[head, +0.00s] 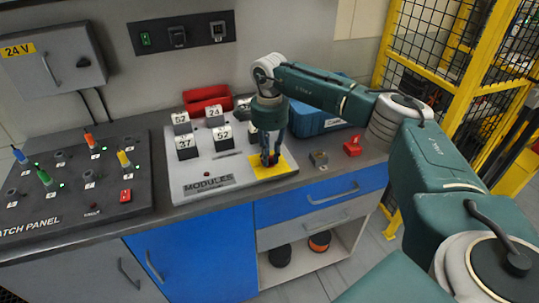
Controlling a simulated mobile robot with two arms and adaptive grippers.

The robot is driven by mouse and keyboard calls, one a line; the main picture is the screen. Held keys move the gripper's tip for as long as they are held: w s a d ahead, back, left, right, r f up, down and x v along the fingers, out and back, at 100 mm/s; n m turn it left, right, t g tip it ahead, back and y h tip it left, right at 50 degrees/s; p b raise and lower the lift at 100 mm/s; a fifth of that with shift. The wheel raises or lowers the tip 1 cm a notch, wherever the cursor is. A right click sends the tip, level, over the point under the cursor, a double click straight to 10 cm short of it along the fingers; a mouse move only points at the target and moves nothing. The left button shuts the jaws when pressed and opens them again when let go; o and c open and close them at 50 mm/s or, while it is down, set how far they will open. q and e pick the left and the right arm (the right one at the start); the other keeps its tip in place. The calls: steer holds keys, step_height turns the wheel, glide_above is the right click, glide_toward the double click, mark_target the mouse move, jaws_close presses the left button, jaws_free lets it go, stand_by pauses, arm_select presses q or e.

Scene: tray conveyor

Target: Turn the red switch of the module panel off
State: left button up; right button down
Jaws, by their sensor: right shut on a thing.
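The module panel (200,188) is a light grey plate lettered MODULES on the workbench, with several numbered blocks standing on it. A yellow square (285,168) is at its right front corner. My right gripper (270,160) points down over this square, its dark fingers shut on the red switch (272,159). Only a little red shows between and beside the fingers, so the switch's position cannot be told. My left gripper is not in view.
The patch panel (140,205) with coloured plugs is at the left. A red bin (206,99) and a blue bin (312,122) stand behind the module panel. A small red object (353,146) and a small grey-brown one (319,158) lie right of it. A grey 24 V box (52,69) hangs on the wall.

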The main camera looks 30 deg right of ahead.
mark_target(269, 158)
steer(key=c, duration=1.6)
jaws_free()
steer(key=shift+r, duration=0.1)
step_height(269, 158, up, 12)
